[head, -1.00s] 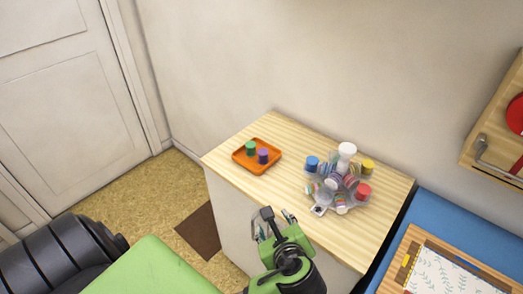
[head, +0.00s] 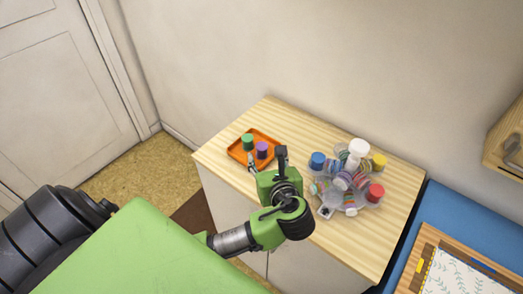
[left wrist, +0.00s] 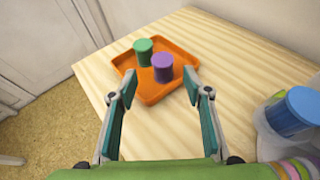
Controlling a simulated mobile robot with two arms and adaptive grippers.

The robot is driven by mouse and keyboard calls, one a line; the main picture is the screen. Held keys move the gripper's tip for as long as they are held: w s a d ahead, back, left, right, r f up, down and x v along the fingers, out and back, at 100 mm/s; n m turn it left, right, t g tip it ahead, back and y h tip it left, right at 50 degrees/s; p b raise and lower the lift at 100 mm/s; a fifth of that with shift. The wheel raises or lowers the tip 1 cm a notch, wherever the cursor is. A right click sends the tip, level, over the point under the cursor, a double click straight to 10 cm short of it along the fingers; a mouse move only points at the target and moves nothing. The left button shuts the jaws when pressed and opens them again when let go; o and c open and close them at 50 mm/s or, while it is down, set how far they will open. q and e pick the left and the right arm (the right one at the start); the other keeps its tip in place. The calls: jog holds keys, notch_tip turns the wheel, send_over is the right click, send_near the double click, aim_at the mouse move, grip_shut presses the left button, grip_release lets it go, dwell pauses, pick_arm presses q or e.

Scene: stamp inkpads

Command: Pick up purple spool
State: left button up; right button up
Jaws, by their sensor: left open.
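A purple spool (head: 262,149) stands upright on an orange tray (head: 234,152) at the left end of the wooden tabletop. A green spool (head: 247,141) stands beside it. In the left wrist view the purple spool (left wrist: 163,68) is right of and nearer than the green spool (left wrist: 144,52), both on the orange tray (left wrist: 150,95). My left gripper (head: 267,159) is open and empty, close to the tray's near side. In the left wrist view its fingers (left wrist: 161,95) are spread wide, with the purple spool ahead between them, apart from both. My right gripper is not in view.
A clear carousel (head: 326,193) with blue, white, yellow and red lidded items and several striped rolls stands right of the tray. Its blue item (left wrist: 293,112) is close to my left gripper's right side. Bare wood (head: 290,124) lies behind the tray.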

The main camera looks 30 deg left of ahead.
aim_at(263, 151)
pick_arm(q)
jog(key=shift+x, duration=0.9)
jog(key=x, duration=0.2)
jog(key=shift+w+f, duration=0.1)
jog(key=shift+w, duration=0.25)
jog(key=shift+w+a+f, duration=0.1)
jog(key=shift+w+a, duration=0.1)
jog(key=shift+a, duration=0.1)
jog(key=c, duration=1)
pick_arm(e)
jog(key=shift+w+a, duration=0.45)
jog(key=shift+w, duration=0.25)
